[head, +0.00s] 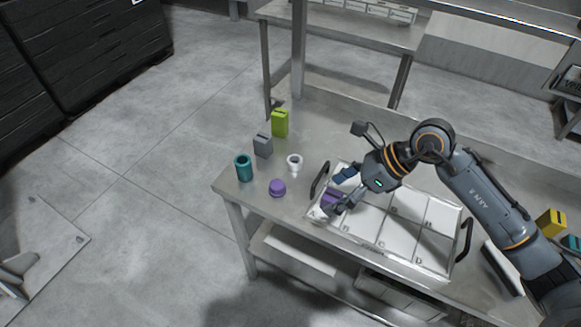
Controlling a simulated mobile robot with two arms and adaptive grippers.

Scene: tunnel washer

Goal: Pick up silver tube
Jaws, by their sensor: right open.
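A small white-silver tube-like piece (295,164), the only thing in view resembling a silver tube, stands on the metal table left of the tray. I cannot tell for sure that it is the silver tube. My right gripper (340,192) is open over the left end of the tray, to the right of this piece and apart from it. A purple block (329,198) lies in the tray close to the fingers, partly hidden by them; the gripper is not closed on it. My left gripper is not in view.
The metal table (246,203) also holds a teal cylinder (243,168), a grey block (263,146), a green block (280,123) and a purple round piece (277,187). The compartmented tray (396,255) has black handles. A yellow block (550,223) sits far right.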

